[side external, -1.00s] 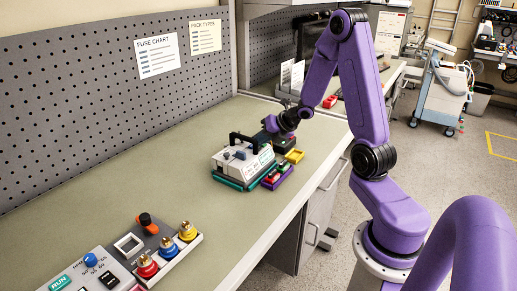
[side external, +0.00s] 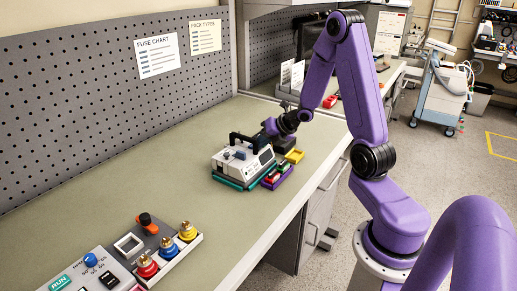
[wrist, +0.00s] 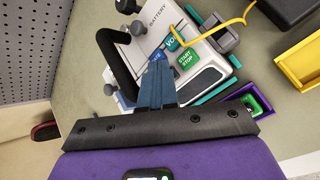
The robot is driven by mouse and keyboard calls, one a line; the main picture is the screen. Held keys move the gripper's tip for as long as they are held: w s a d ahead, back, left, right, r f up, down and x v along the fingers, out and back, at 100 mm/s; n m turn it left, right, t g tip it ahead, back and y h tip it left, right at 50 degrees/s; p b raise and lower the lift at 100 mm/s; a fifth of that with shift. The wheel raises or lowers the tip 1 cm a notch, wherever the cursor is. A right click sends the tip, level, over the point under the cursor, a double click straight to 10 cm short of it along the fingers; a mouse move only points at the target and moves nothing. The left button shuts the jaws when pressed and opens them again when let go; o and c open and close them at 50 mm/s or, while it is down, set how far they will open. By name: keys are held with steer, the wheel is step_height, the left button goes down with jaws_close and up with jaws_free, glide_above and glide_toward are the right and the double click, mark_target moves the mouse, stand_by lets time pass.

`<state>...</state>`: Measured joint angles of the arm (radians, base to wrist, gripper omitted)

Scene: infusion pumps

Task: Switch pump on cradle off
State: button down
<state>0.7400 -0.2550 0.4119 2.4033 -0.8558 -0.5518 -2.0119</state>
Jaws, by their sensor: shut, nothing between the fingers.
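The pump (side external: 240,160) is a white box with a black carry handle (side external: 247,142) and sits on a teal cradle (side external: 232,182) on the bench. In the wrist view the pump (wrist: 205,78) shows a green START/STOP button (wrist: 186,58), a teal VOL button (wrist: 171,41), a blue button (wrist: 155,56) and grey knobs. My gripper (wrist: 154,68) is shut and empty. Its blue fingertips appear over the pump's face, beside the blue button, between the handle and the START/STOP button. They hide part of the face, and I cannot tell whether they touch it.
A purple tray (side external: 277,179) with small coloured items stands at the pump's right. A yellow bin (side external: 293,156) is behind it. A control panel with red, blue and yellow knobs (side external: 166,247) lies at the front left. The bench between is clear.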

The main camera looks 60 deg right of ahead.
mark_target(261, 150)
steer(key=shift+r, duration=0.9)
steer(key=shift+r, duration=2.5)
